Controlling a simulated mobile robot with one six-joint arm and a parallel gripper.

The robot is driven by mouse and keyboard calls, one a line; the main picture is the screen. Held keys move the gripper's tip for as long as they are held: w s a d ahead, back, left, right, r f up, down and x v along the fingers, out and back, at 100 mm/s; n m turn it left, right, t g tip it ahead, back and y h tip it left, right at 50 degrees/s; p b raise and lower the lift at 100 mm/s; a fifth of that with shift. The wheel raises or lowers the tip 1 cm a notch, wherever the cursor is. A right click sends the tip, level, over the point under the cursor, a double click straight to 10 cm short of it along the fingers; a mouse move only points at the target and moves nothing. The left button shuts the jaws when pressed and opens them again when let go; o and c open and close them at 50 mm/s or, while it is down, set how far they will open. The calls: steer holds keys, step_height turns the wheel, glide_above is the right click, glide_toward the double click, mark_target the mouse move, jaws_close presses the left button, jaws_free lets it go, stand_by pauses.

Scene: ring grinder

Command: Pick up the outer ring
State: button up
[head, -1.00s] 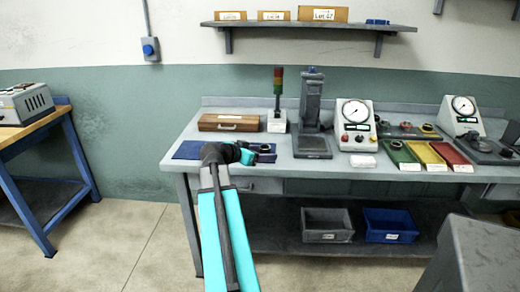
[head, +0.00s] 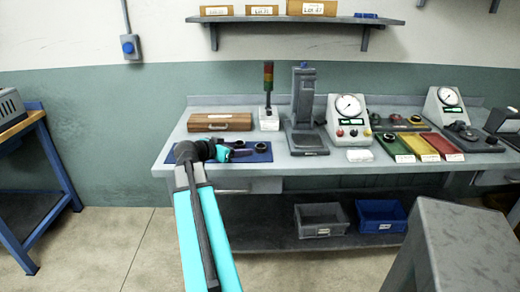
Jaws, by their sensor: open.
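A small dark ring (head: 261,147) lies on the blue mat (head: 264,157) at the left front of the workbench. It looks like the outer ring, but it is tiny here. The fingertips are small, and my arm hides the left part of the mat. I cannot tell the exact gap to the ring.
Behind the mat are a brown wooden case (head: 220,122) and a signal light (head: 268,95). To the right stand a grey press-like stand (head: 303,108), a dial gauge (head: 348,113) and green, yellow and red trays (head: 417,147). A grey block (head: 455,240) is at the front right.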

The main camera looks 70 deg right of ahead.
mark_target(258, 152)
steer(key=shift+d, duration=0.1)
steer(key=shift+p+x, duration=0.7)
steer(key=shift+x, duration=3.6)
steer(key=shift+p+x, duration=0.9)
steer(key=shift+x, duration=1.65)
steer(key=shift+f, duration=0.15)
steer(key=c, duration=1.2)
